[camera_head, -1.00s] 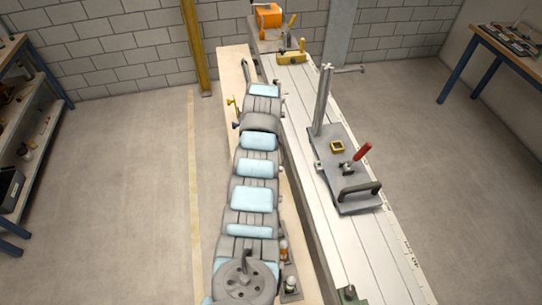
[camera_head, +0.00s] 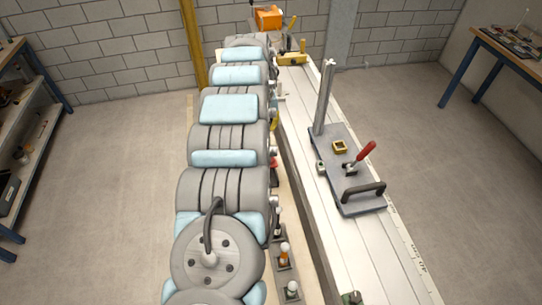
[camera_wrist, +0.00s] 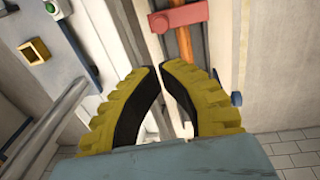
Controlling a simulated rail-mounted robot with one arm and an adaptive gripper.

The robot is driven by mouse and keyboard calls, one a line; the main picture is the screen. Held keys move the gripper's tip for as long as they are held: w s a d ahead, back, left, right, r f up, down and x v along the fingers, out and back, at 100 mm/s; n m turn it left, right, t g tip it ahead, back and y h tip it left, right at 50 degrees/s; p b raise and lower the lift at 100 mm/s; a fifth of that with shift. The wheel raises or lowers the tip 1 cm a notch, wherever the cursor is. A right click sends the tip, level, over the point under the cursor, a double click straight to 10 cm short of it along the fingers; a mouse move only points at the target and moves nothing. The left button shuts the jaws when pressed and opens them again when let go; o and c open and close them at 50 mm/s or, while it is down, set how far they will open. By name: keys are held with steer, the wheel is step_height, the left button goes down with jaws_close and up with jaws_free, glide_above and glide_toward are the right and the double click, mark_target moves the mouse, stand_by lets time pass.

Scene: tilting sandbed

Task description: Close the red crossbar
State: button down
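A red crossbar (camera_wrist: 176,18) is at the top of the wrist view, lying across an orange-brown upright bar. My gripper (camera_wrist: 157,68) has two curved yellow fingers with black inner pads. Its tips are close together with a narrow gap, and nothing is held between them. The tips point toward the crossbar, apart from it in the picture. In the head view my arm hides my gripper, and I cannot make out the crossbar for sure; a small red part (camera_head: 274,173) shows beside my arm.
A long pale rail table (camera_head: 345,245) runs to the right of my arm. On it stands a grey plate (camera_head: 350,200) with an upright post (camera_head: 324,98), a red-handled clamp (camera_head: 365,152) and a black handle (camera_head: 363,193). An orange machine (camera_head: 268,16) stands at the back.

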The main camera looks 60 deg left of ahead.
glide_above(272, 157)
steer(key=f, duration=0.9)
steer(key=shift+s+a+f+b, duration=0.1)
steer(key=shift+s+f+b, duration=0.25)
steer(key=shift+s+f, duration=0.05)
step_height(272, 157, down, 3)
steer(key=b, duration=0.2)
steer(key=shift+w+b, duration=0.15)
steer(key=shift+b, duration=0.15)
steer(key=shift+f+b, duration=0.4)
steer(key=shift+b, duration=0.2)
steer(key=shift+w, duration=0.1)
steer(key=f+b, duration=0.2)
steer(key=b, duration=0.1)
steer(key=shift+w, duration=0.25)
steer(key=shift+r, duration=0.2)
